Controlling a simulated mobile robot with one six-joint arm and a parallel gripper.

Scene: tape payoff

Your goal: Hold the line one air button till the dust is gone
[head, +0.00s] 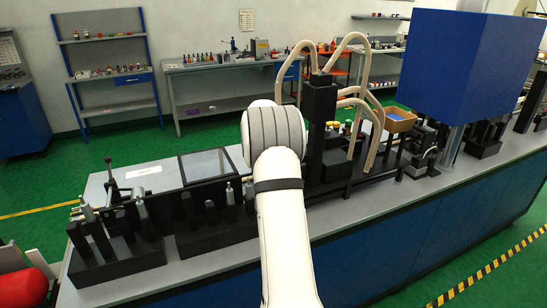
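My white arm rises from the bottom middle and ends in a wide rounded joint over the bench. My gripper is hidden behind it or out of frame. The line's long bench (345,222) has a grey top and blue front and runs from lower left to upper right. A black upright column (320,105) with pale hoses (366,75) stands on it, just right of my arm. I cannot make out an air button or any dust at this size. My arm covers part of the line.
Black blocks with grey-tipped parts (113,250) stand at the bench's left end. A big blue box (444,62) stands over the right part, near a small brown bin (399,120). A red rounded object (25,290) is at lower left. Green floor lies behind.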

